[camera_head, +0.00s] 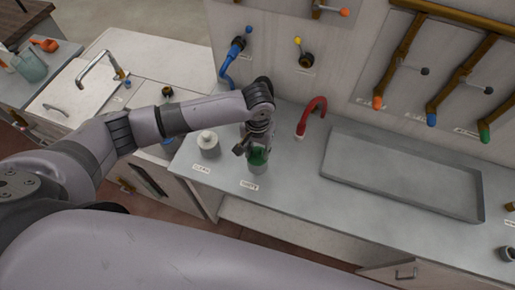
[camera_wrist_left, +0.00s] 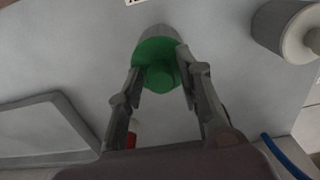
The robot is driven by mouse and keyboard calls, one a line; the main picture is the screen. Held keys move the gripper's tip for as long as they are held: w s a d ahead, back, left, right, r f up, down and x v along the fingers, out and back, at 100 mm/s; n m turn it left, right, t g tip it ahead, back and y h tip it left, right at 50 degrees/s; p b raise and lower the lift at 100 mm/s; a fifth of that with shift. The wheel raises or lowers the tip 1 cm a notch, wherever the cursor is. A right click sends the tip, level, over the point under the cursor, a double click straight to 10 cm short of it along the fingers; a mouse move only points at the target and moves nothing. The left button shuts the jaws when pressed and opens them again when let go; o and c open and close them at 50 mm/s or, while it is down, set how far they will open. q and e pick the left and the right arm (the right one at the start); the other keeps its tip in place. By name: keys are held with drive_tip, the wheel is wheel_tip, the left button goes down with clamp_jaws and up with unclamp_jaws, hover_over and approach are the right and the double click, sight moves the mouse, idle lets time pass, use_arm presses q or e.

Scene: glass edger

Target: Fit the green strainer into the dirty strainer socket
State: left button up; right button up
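The green strainer (camera_head: 258,157) is at the front of the counter, beneath my left gripper (camera_head: 259,148). In the left wrist view the strainer (camera_wrist_left: 155,55) is a round green disc with a knob facing me. The left gripper (camera_wrist_left: 161,66) has its fingers closed in on both sides of the strainer. The grey dirty strainer socket (camera_wrist_left: 158,31) shows just behind the disc, and in the head view (camera_head: 257,170) it stands behind the front label. The strainer is over the socket, but I cannot tell if it is fully seated. My right gripper is out of view.
A whitish round socket with a white top (camera_head: 208,143) stands to the left by the clean label. A red curved tap (camera_head: 311,117) is to the right, beside a long shallow grey tray (camera_head: 400,180). A blue hose (camera_head: 228,68) hangs on the wall behind my left arm.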

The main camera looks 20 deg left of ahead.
use_arm(q)
drive_tip(key=shift+o, duration=1.1)
wheel_tip(320, 180, up, 12)
